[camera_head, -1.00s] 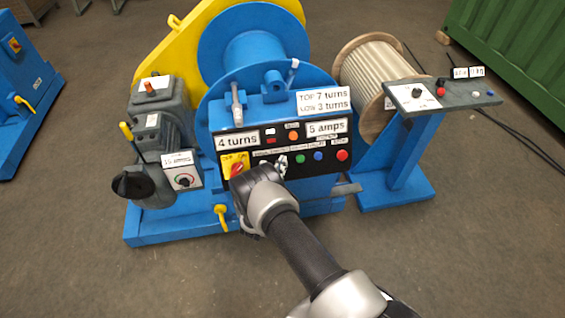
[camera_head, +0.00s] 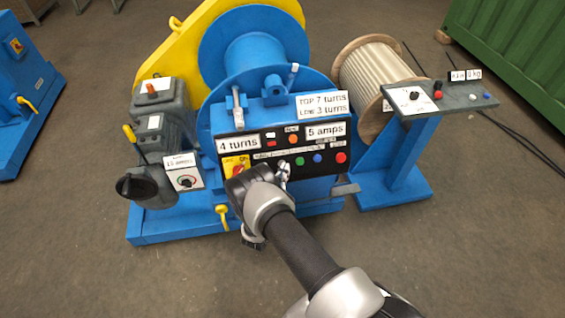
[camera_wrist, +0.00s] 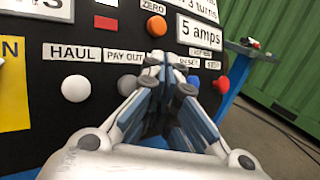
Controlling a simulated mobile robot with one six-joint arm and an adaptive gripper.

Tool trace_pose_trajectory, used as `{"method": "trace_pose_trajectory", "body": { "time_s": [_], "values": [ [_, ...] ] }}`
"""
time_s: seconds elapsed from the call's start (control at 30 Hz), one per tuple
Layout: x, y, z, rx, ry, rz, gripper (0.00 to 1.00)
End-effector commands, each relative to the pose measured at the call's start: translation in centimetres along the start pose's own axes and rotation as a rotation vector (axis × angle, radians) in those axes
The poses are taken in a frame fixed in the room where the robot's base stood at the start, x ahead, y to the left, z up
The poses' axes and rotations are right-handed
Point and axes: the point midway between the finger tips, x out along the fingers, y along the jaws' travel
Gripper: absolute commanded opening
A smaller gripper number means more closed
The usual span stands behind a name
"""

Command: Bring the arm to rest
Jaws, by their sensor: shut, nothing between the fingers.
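My gripper (camera_head: 283,172) is at the front of the black control panel (camera_head: 262,147) of the blue winch, just left of the green button. In the wrist view, my gripper (camera_wrist: 171,75) has its fingers together and empty, pointing at the panel. A white button (camera_wrist: 76,88) under the HAUL label is clear to the left of the fingers. The button under PAY OUT is partly hidden by the fingers. A red button (camera_wrist: 222,85) shows to their right. I cannot tell whether the fingertips touch the panel.
A yellow switch plate (camera_head: 235,166) lies left of my gripper. A grey motor (camera_head: 160,125) stands further left. A rope reel (camera_head: 372,75) and a small console (camera_head: 440,97) stand right. Open floor (camera_head: 480,240) lies at the front right.

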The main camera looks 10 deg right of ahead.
Motion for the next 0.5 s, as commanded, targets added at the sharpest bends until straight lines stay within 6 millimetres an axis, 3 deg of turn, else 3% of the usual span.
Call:
{"method": "trace_pose_trajectory", "body": {
  "time_s": [0.2,0.5],
  "values": [
    [-1.4,-1.1,1.2,-0.002,0.002,0.001,0.0],
    [-1.6,-1.2,1.1,0.0,0.0,0.0,0.0]
  ]
}}
